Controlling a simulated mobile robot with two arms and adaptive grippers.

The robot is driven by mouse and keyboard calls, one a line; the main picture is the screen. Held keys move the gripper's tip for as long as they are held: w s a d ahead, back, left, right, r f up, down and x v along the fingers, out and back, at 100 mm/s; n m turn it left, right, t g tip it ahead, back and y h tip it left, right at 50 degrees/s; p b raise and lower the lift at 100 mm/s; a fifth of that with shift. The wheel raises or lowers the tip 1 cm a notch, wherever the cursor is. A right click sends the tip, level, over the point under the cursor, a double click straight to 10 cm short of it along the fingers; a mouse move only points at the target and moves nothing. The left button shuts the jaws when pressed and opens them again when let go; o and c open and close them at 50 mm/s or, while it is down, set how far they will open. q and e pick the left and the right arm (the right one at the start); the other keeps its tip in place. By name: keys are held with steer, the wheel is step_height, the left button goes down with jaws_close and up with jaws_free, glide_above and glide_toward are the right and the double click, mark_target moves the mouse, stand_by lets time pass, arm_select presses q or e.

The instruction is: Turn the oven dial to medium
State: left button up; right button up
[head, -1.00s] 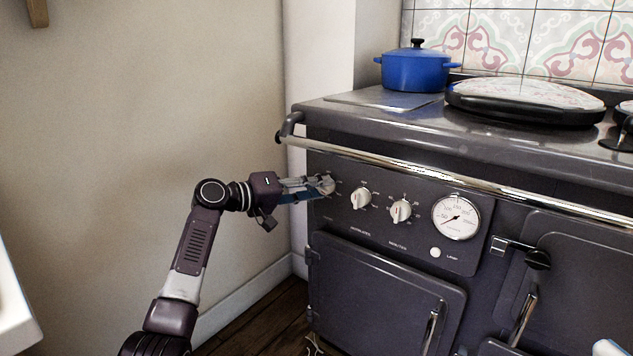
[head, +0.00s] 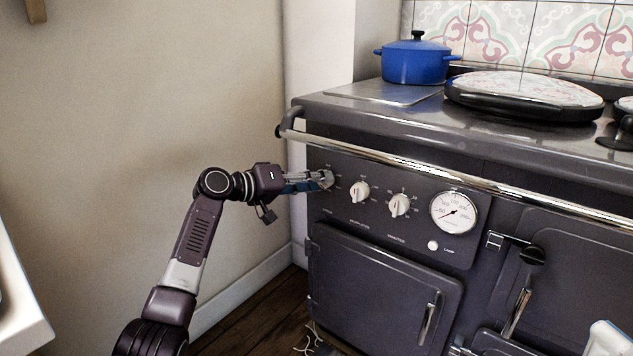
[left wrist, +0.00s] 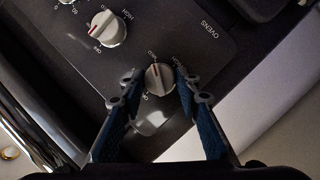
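The oven dial (left wrist: 160,78) is a small pale round knob with a red mark at the left end of the cooker's control panel. In the left wrist view its red mark points up and slightly left, towards a small label that seems to read MED. My left gripper (head: 322,180) is at this dial, one finger on each side. In the left wrist view the left gripper (left wrist: 157,72) is open around the knob. The right-hand finger is at the knob's edge; a narrow gap shows on the other side. In the head view the fingers largely hide the dial.
Another knob (head: 359,191), a further knob (head: 399,205) and a round gauge (head: 454,212) sit to the right. A chrome rail (head: 400,162) runs just above the panel. A wall (head: 130,130) stands left. A blue pot (head: 415,62) is on top.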

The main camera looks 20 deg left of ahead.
arm_select(q)
steer(key=o, duration=0.3)
steer(key=v, duration=0.7)
steer(key=shift+s+a+r, duration=0.1)
steer(key=shift+s+a, duration=0.05)
steer(key=shift+s, duration=0.05)
stand_by(0.4)
